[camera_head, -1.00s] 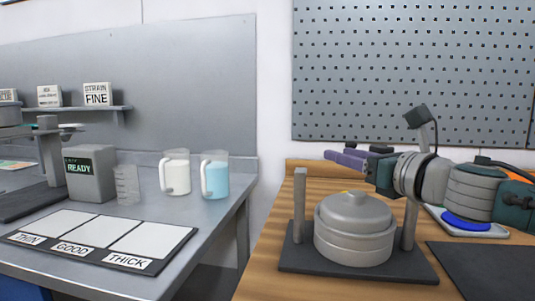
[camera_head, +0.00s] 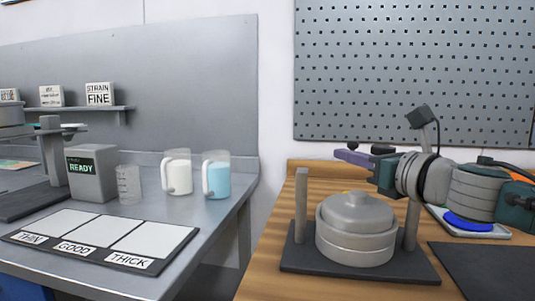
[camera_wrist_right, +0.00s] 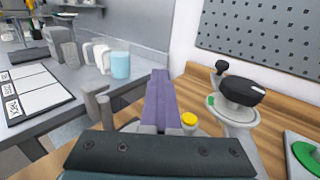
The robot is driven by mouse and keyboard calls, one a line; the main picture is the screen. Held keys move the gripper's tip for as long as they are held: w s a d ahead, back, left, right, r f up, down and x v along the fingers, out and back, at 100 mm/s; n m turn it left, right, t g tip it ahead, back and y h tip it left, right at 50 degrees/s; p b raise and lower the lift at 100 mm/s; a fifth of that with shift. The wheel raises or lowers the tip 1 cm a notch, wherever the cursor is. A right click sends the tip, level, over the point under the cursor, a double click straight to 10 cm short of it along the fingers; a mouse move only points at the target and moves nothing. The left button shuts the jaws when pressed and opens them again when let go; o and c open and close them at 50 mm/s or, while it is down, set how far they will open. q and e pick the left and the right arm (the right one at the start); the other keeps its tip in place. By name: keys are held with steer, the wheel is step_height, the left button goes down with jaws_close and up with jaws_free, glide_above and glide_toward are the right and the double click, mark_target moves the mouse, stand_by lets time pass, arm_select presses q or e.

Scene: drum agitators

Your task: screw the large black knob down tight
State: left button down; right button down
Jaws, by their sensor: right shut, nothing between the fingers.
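The large black knob (camera_wrist_right: 243,88) sits on top of a pale grey stand in the right wrist view, with a small black ball knob (camera_wrist_right: 221,67) on a lever beside it. In the head view the large knob (camera_head: 383,149) shows partly behind my right gripper. My right gripper (camera_head: 340,153) points left, its purple fingers shut and empty. In the right wrist view the fingers (camera_wrist_right: 160,75) are to the left of the large knob, apart from it. My left gripper is not in view.
A grey lidded pot (camera_head: 355,228) between two posts stands in front of my right gripper. A yellow cap (camera_wrist_right: 189,119) is just right of the fingers in the wrist view. A blue disc (camera_head: 467,220) lies on a tray at right. A pegboard (camera_head: 410,60) stands behind.

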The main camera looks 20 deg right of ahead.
steer(key=shift+c, duration=0.6)
jaws_free()
steer(key=shift+s, duration=0.1)
steer(key=s, duration=0.5)
steer(key=s+d, duration=0.1)
steer(key=s, duration=0.2)
steer(key=shift+s+f, duration=0.1)
steer(key=shift+s, duration=0.25)
steer(key=shift+s+d, duration=0.1)
steer(key=shift+s, duration=0.35)
